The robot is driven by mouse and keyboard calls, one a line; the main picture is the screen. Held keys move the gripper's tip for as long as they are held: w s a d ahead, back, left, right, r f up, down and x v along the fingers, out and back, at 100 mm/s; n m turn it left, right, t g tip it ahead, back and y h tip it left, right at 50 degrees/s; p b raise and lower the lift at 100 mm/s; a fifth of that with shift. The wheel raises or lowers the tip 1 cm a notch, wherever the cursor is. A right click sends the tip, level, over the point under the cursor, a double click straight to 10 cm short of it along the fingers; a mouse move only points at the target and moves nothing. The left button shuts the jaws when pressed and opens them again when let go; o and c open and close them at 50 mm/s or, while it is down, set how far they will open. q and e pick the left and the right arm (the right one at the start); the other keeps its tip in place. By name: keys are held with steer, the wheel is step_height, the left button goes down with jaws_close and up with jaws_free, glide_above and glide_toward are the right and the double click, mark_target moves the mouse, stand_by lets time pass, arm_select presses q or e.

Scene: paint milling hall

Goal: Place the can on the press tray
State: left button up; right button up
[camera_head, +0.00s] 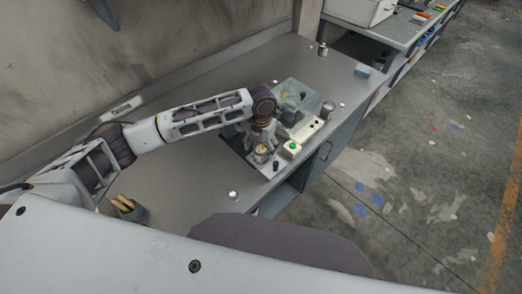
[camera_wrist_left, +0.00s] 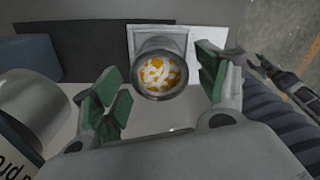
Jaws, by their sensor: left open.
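The can (camera_wrist_left: 160,75) stands upright with its open top showing orange and white contents. It also shows in the head view (camera_head: 261,155) on the bench, under my left gripper. My left gripper (camera_wrist_left: 160,92) is open, its green-padded fingers on either side of the can with gaps visible. In the head view the left gripper (camera_head: 262,138) reaches down from its arm. A pale square plate (camera_wrist_left: 206,40), possibly the press tray, lies under or just behind the can; I cannot tell which. My right gripper is not seen in the head view.
A machine with a clear cover (camera_head: 297,96) stands right behind the gripper. A green button box (camera_head: 292,148) is close to the can. A metal pot (camera_head: 328,110) stands farther right. A holder with yellow-handled tools (camera_head: 127,207) is at the left.

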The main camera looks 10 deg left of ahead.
arm_select(q)
step_height(320, 180, up, 9)
steer(key=shift+r+b, duration=0.2)
steer(key=shift+b, duration=0.25)
